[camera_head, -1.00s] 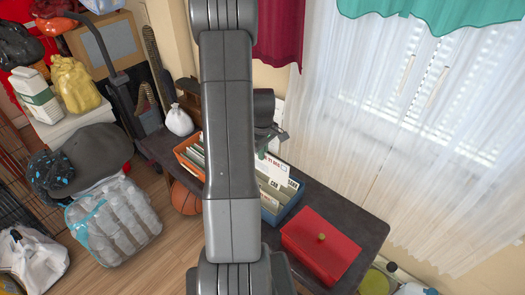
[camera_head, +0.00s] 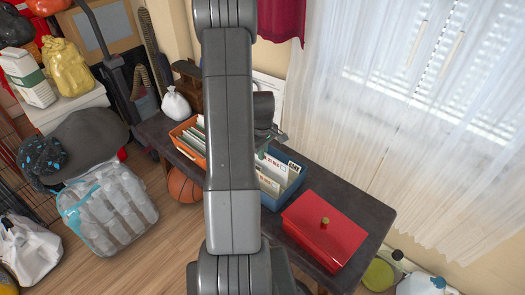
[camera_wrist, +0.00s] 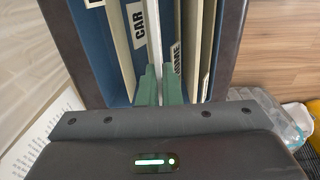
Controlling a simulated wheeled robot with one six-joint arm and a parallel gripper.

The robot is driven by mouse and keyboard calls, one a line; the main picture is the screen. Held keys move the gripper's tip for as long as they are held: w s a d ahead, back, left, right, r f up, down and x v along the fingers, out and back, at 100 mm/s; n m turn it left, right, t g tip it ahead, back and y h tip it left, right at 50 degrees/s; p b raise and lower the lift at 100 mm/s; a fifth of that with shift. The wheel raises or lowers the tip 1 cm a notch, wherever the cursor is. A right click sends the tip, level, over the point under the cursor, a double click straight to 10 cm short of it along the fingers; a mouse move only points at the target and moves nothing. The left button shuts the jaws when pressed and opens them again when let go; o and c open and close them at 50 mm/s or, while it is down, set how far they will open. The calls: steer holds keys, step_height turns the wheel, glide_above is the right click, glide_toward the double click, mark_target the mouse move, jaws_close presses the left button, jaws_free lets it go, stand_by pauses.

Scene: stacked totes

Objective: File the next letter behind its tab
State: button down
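The blue file box (camera_head: 288,192) stands on the dark bench, with tabbed dividers in it. In the wrist view, the CAR tab (camera_wrist: 138,27) is left of a thin white letter (camera_wrist: 155,40) and a partly covered tab that seems to read HOME (camera_wrist: 177,55) is right of it. My gripper (camera_wrist: 160,85) has its green fingers closed on the letter's edge, between these dividers. In the head view my gripper (camera_head: 265,150) is mostly behind my arm, at the box's back left. The letter's lower part is hidden in the box.
An orange box (camera_head: 190,142) of papers stands left of my arm on the bench (camera_head: 365,210). A red lidded box (camera_head: 323,232) with a knob is close on the right of the blue box. A white bag (camera_head: 176,104) sits at the bench's far left end. A curtained window is behind.

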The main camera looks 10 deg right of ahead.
steer(key=shift+f+b, duration=0.3)
steer(key=shift+f, duration=0.35)
steer(key=c, duration=1.5)
jaws_free()
steer(key=shift+c, duration=0.2)
steer(key=shift+r, duration=0.1)
step_height(320, 180, up, 14)
steer(key=p, duration=0.2)
steer(key=shift+f, duration=0.2)
